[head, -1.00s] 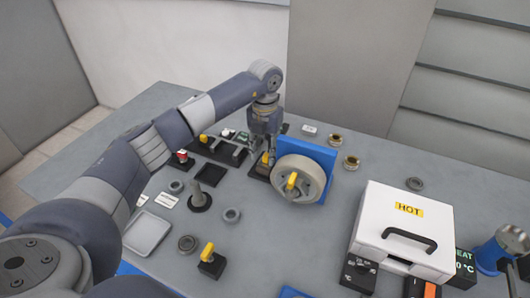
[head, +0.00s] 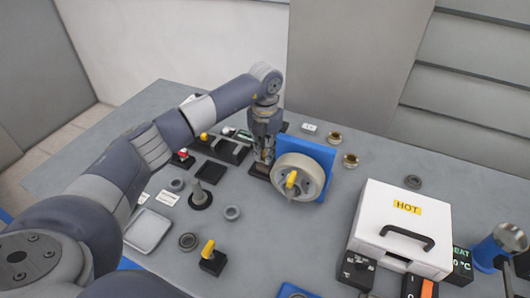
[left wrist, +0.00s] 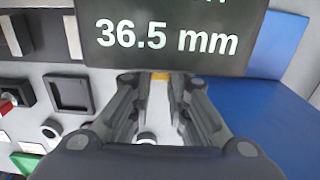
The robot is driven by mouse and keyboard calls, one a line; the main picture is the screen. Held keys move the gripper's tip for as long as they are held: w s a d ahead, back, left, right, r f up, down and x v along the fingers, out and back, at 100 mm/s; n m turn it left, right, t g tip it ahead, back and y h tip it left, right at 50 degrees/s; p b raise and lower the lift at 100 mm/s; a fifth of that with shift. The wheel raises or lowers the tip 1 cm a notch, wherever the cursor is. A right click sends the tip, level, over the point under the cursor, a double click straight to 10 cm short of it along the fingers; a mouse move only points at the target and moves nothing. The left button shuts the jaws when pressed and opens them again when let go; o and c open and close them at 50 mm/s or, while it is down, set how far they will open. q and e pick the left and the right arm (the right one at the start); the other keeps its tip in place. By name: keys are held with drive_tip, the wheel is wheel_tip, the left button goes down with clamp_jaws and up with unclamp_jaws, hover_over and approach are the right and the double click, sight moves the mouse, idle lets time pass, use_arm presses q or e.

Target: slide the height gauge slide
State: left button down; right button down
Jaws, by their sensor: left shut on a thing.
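The height gauge (head: 258,171) stands on the table just left of the blue block with the grey wheel; in the head view its dark base shows and my gripper hides most of the rest. In the left wrist view a dark display (left wrist: 165,60) reads 36.5 mm. The yellow slide (left wrist: 161,76) shows just below the display, between my fingertips. My left gripper (head: 264,158) points down at the gauge and is shut on the slide; its fingers also show in the left wrist view (left wrist: 160,80). My right gripper is not in view.
The grey wheel (head: 298,178) on the blue block (head: 312,151) is close to the right of my gripper. A white HOT box (head: 400,225) stands at the right. A grey peg on a disc (head: 198,194) and a tray (head: 148,231) lie to the left. The front middle of the table is fairly clear.

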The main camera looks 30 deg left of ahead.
use_arm(q)
wheel_tip(320, 180, up, 3)
drive_tip(key=shift+p, duration=0.4)
drive_tip(key=shift+w+f, duration=0.1)
drive_tip(key=shift+w, duration=0.05)
drive_tip(key=c, duration=1.6)
unclamp_jaws()
drive_tip(key=shift+o, duration=0.4)
wheel_tip(320, 180, up, 12)
